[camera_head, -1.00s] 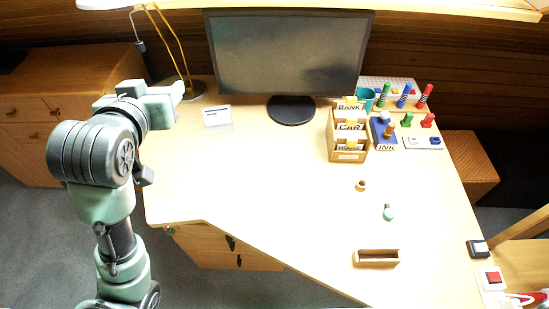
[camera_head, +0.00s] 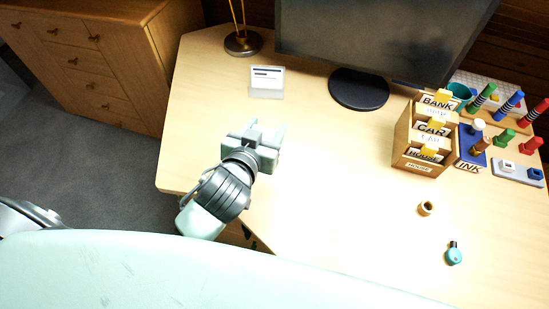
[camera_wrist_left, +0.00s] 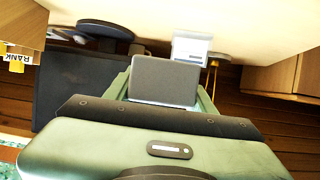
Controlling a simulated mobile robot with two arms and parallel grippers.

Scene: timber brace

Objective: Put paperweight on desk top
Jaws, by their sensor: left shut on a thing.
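My left gripper (camera_head: 264,130) is over the left part of the desk top (camera_head: 330,190), with its fingers pointing toward the monitor side. In the left wrist view a flat grey block (camera_wrist_left: 163,82), which looks like the paperweight, sits between the two green fingers of my left gripper (camera_wrist_left: 163,88), and the gripper is shut on it. In the head view the block is hard to make out. I cannot tell how high it is above the desk top. My right gripper is not in view.
The monitor (camera_head: 385,35), its round base (camera_head: 358,90), a card stand (camera_head: 266,82) and a lamp base (camera_head: 243,43) stand at the back. The desk's middle is clear.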

